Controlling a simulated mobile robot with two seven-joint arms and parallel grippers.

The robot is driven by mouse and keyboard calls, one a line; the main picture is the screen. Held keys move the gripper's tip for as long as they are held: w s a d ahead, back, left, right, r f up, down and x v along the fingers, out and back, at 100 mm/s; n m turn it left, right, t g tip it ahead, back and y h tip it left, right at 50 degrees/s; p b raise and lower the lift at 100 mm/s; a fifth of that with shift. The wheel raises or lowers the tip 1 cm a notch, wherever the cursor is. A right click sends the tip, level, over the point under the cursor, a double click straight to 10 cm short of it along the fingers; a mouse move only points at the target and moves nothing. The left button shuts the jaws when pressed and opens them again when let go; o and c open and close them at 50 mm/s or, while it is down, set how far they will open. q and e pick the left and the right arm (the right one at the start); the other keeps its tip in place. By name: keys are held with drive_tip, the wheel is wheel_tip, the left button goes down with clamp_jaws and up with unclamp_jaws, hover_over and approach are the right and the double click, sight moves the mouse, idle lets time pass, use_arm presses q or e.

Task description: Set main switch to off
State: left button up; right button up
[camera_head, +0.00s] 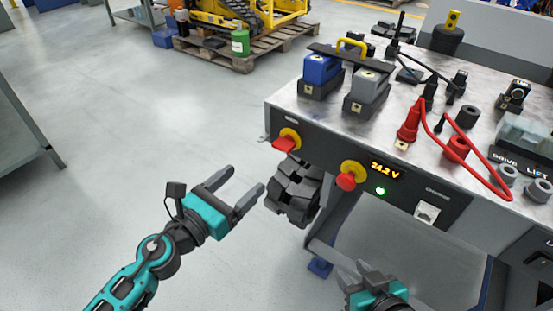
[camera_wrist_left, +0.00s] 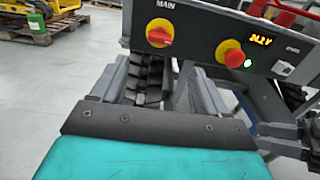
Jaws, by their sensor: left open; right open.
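The main switch (camera_head: 287,140) is a red rotary handle on a yellow round plate, on the left of the carrier's dark front panel. In the left wrist view the main switch (camera_wrist_left: 160,33) sits below the label MAIN, its red handle lying roughly horizontal. My left gripper (camera_head: 248,178) is open and empty, apart from the panel, to the left of and below the switch. In the left wrist view its two grey fingers (camera_wrist_left: 158,66) point toward the panel below the switch. My right gripper (camera_head: 356,270) is at the bottom edge, open, partly cut off.
A red mushroom button on yellow (camera_head: 348,176), a display reading 24.2 V (camera_head: 386,171) and a green light (camera_head: 380,191) are right of the switch. A black track (camera_head: 294,190) is below it. Batteries (camera_head: 322,70) and red cables (camera_head: 455,150) lie on top.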

sight(279, 148)
use_arm(q)
drive_tip(key=x, duration=1.1)
drive_tip(key=shift+w+d, duration=0.55)
drive_tip(key=shift+w, duration=0.15)
drive_tip(key=c, duration=1.1)
drive_tip(key=shift+o, duration=0.2)
